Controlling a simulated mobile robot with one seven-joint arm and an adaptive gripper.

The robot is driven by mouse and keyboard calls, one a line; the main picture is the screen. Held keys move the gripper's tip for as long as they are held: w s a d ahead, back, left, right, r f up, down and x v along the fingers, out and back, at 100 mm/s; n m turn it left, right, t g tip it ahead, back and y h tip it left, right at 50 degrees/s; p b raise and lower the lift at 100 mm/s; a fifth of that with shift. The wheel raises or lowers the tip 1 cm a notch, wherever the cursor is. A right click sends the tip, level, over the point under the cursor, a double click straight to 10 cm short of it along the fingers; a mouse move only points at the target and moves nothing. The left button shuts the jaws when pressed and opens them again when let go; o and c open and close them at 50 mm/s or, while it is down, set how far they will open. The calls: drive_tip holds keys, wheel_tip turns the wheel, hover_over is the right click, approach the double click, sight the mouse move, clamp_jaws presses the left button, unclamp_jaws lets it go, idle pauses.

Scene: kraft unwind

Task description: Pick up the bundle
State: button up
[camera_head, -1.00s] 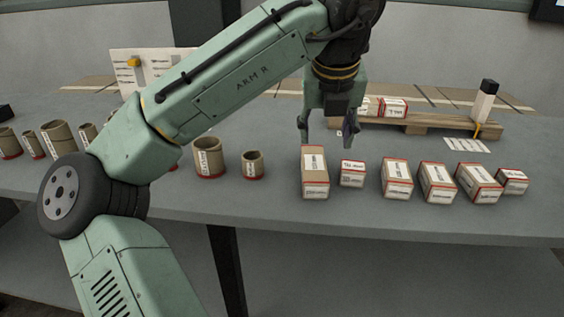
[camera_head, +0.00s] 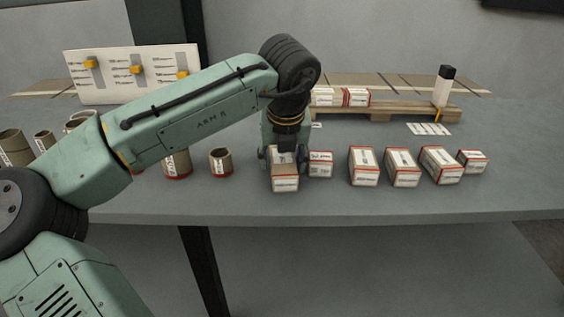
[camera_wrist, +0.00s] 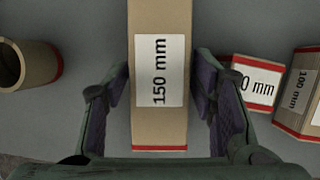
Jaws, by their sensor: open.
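A tall cardboard bundle with red edging (camera_head: 285,182) stands at the left end of a row of boxed bundles. In the wrist view its white label on the bundle (camera_wrist: 160,75) reads "150 mm". My gripper (camera_head: 284,160) is down over this bundle. In the wrist view my gripper (camera_wrist: 160,95) is open, with one finger on each side of the bundle and a gap visible on both sides. The arm's end hides part of the bundle's top in the head view.
A smaller bundle (camera_head: 320,164) stands close on the right, near the right finger. More bundles (camera_head: 403,168) continue rightward. Cardboard tubes (camera_head: 221,162) stand to the left. A wooden pallet (camera_head: 400,112) with boxes lies behind. The table front (camera_head: 330,208) is clear.

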drive_tip(key=shift+c, duration=0.4)
drive_tip(key=c, duration=0.9)
drive_tip(key=shift+c, duration=0.2)
drive_tip(key=shift+r, duration=0.15)
